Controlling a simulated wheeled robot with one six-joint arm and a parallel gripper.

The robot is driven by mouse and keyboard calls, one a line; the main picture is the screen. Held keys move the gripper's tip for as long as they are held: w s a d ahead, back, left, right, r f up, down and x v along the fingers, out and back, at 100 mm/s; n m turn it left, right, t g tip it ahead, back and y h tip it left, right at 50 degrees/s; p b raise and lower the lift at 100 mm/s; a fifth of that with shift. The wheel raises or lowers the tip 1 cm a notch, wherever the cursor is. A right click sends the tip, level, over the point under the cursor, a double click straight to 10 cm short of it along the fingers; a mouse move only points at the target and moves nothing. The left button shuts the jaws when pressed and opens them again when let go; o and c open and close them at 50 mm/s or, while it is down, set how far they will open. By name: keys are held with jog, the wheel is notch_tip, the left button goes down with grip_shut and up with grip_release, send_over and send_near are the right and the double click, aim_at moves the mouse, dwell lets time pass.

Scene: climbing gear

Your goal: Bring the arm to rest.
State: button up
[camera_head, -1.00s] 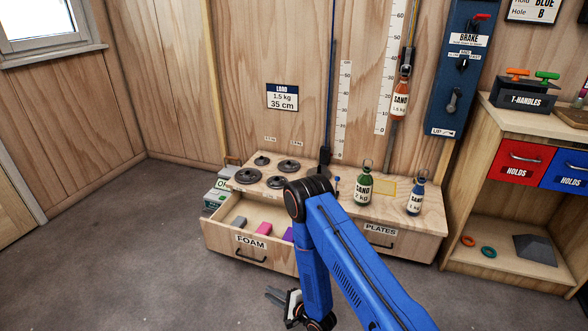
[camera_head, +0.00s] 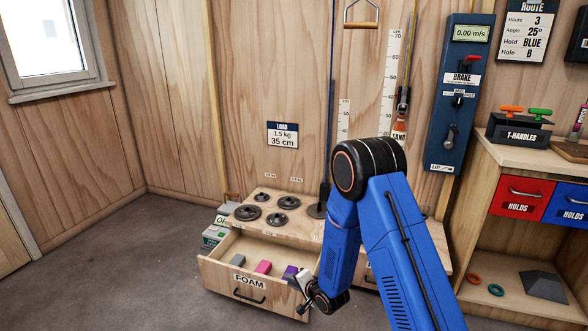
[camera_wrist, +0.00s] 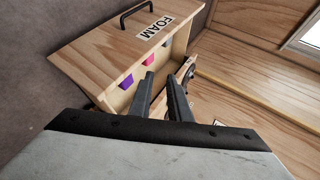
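My blue arm (camera_head: 405,250) is folded, with its elbow (camera_head: 368,168) raised in front of the wall and bench. My gripper (camera_head: 304,291) hangs at the right end of the open FOAM drawer (camera_head: 222,272). In the wrist view my gripper (camera_wrist: 168,77) shows two dark fingers apart, with nothing held between them. The drawer (camera_wrist: 122,50) is just beyond the fingertips there. I cannot tell whether the fingers touch it.
Grey, pink and purple foam blocks lie in the drawer; the pink one (camera_head: 263,267) is in the middle. Several black plates sit on the bench top (camera_head: 262,203). A blue brake panel (camera_head: 458,95) is right of my elbow. The grey floor (camera_head: 110,270) at left is clear.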

jog(key=d+r+n+h, duration=0.25)
jog(key=d+r, duration=0.75)
jog(key=r, duration=0.5)
jog(key=s+d+r+n+g+h, duration=0.1)
jog(key=s+d+r+n+h, duration=0.15)
jog(key=s+d+r, duration=0.85)
jog(key=s+d+r+n+g+h, duration=0.1)
jog(key=s+d+r, duration=0.25)
jog(key=s, duration=0.35)
jog(key=s+d+r+g+h, duration=0.1)
jog(key=s+d+r, duration=0.2)
jog(key=s+r, duration=0.25)
jog(key=s+d+r+n+g, duration=0.1)
jog(key=s, duration=0.9)
jog(key=s+d+r+n+g, duration=0.1)
jog(key=s, duration=0.9)
jog(key=shift+s+d+r+n, duration=0.25)
jog(key=shift+d+n, duration=0.05)
jog(key=shift+n, duration=0.1)
